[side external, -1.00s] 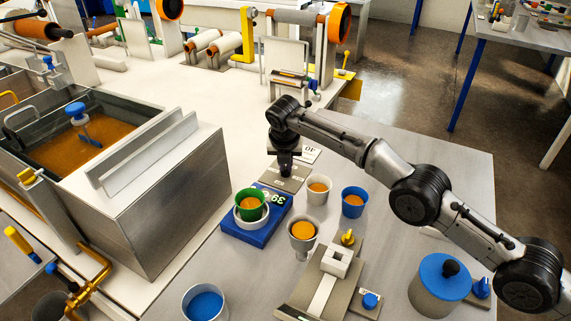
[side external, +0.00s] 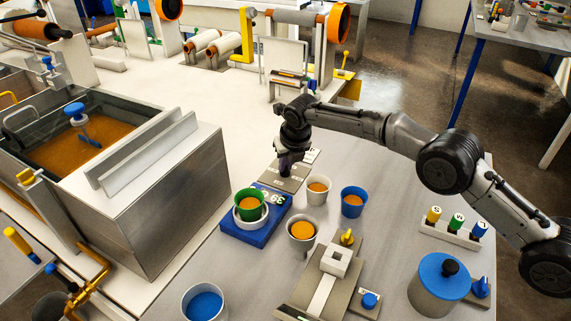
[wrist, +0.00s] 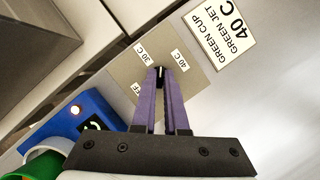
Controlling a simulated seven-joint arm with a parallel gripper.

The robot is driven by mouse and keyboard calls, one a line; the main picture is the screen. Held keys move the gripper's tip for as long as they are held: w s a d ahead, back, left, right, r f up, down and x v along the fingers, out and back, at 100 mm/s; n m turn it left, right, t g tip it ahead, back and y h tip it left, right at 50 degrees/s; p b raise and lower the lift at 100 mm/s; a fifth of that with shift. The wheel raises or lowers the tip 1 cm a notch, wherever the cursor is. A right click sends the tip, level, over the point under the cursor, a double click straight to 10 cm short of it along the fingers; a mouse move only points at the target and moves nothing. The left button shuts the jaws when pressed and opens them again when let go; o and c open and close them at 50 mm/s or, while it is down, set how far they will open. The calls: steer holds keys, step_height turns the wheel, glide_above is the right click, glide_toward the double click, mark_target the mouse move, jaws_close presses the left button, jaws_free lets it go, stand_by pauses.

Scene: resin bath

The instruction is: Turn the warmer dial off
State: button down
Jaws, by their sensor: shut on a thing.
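The warmer dial (wrist: 160,71) sits on a grey-tan plate (wrist: 126,68) marked 30 C, 40 C and a partly hidden third label. My gripper (wrist: 160,76), with purple fingers, is shut on the dial, and only a small dark tip shows between the fingertips. The fingers hide most of the dial, so its setting cannot be read. In the side view my gripper (side external: 285,174) reaches down onto the plate (side external: 295,184) just behind the blue warmer (side external: 252,236). A green cup (side external: 250,203) with orange contents stands on the warmer.
White (side external: 318,190) and blue (side external: 354,202) cups stand right of the plate, with another pale cup (side external: 302,232) in front. A card reading "green cup, green jet, 40 C" (wrist: 220,34) lies beside the plate. A metal bath (side external: 165,190) stands left. A marker rack (side external: 448,231) is at right.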

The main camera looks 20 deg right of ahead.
steer(key=shift+w+d+r+n+y, duration=0.1)
steer(key=shift+n+y, duration=0.15)
steer(key=shift+n, duration=0.35)
steer(key=shift+w+d+n+y, duration=0.1)
steer(key=shift+n+y, duration=0.15)
steer(key=shift+n, duration=0.35)
steer(key=shift+a, duration=0.1)
steer(key=c, duration=0.9)
jaws_free()
steer(key=shift+s, duration=0.1)
steer(key=shift+c, duration=0.2)
steer(key=v, duration=1.3)
steer(key=shift+r, duration=0.35)
steer(key=shift+s, duration=0.1)
